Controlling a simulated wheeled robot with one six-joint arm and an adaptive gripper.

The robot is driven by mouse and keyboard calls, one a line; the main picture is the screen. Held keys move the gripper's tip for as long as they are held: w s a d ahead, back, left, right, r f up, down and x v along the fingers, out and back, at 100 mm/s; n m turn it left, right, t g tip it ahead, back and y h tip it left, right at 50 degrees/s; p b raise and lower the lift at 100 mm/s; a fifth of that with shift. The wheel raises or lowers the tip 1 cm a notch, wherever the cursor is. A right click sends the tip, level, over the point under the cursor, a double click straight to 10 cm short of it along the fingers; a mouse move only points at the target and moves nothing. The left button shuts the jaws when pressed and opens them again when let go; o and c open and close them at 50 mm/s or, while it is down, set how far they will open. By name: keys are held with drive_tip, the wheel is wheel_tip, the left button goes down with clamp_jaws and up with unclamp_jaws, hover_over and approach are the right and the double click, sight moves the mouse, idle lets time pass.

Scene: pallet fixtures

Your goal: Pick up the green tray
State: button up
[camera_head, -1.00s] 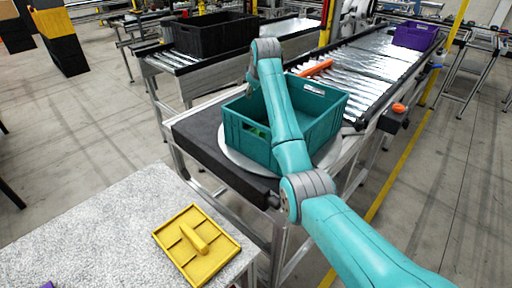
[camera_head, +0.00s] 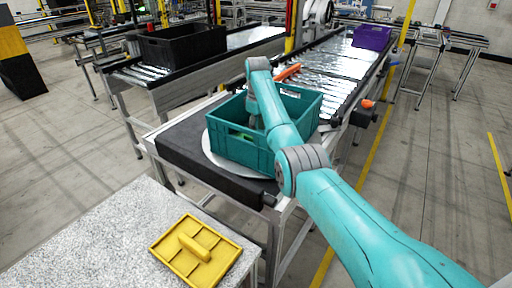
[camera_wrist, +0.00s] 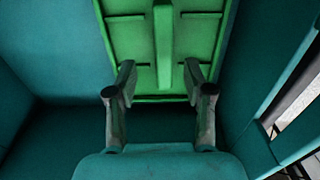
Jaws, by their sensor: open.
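The green tray (camera_wrist: 134,42) lies inside the teal crate (camera_wrist: 40,60), with a raised bar handle (camera_wrist: 163,45) along its middle and low ribs. In the head view only a small green patch of the tray (camera_head: 238,134) shows past the crate wall (camera_head: 232,148). My gripper (camera_wrist: 160,80) is open and empty inside the crate, its fingertips over the near part of the tray, one on each side of the handle's line. I cannot tell how high the fingertips are above the tray. My arm hides part of the crate in the head view.
The crate stands on a round plate (camera_head: 212,157) at the conveyor end. A yellow tray (camera_head: 210,270) lies on a speckled table (camera_head: 110,235) in front. A black crate (camera_head: 185,45) and a purple crate (camera_head: 371,37) stand farther back. Crate walls close in around my gripper.

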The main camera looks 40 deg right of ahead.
drive_tip(key=shift+s+a+f, duration=0.1)
drive_tip(key=shift+f, duration=1.25)
drive_tip(key=shift+s+a+f, duration=0.1)
drive_tip(key=shift+f, duration=1.2)
clamp_jaws()
